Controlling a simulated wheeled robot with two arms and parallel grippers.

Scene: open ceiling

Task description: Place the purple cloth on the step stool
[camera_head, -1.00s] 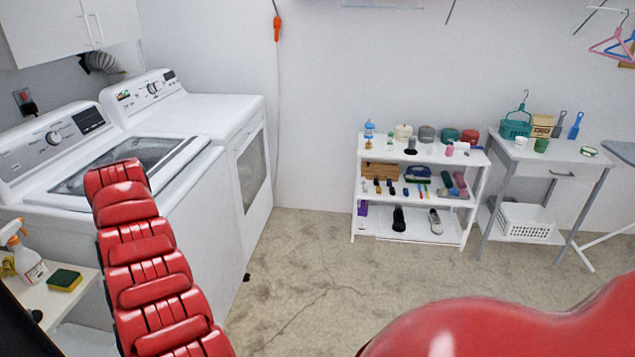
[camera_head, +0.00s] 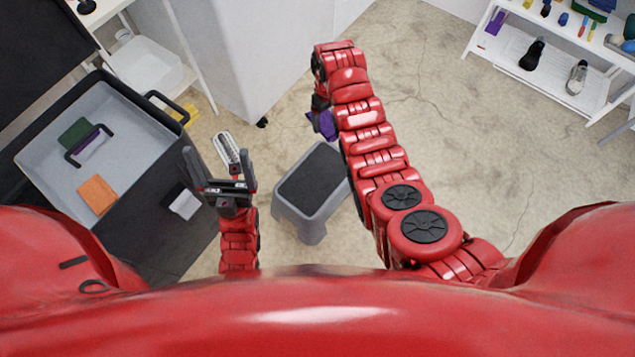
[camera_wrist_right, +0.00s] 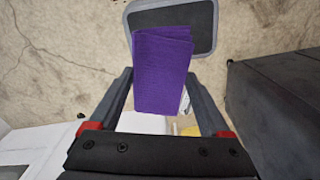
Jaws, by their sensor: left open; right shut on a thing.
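The purple cloth (camera_head: 322,124) is held by my right gripper (camera_head: 320,108), just beyond the far right corner of the step stool in the head view. In the right wrist view the cloth (camera_wrist_right: 162,68) looks like a folded rectangle between the two fingers (camera_wrist_right: 165,100), with the stool (camera_wrist_right: 218,12) behind it. The grey step stool (camera_head: 328,210) with its dark top stands on the floor between my arms. The stool top is bare. My left gripper (camera_head: 218,170) is open and empty, to the left of the stool.
A dark cart with a grey tray (camera_head: 50,156) stands at left, holding an orange cloth (camera_head: 97,194) and a green item (camera_head: 78,134). A white appliance (camera_head: 235,60) is beyond the stool. Floor right of my right arm is clear.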

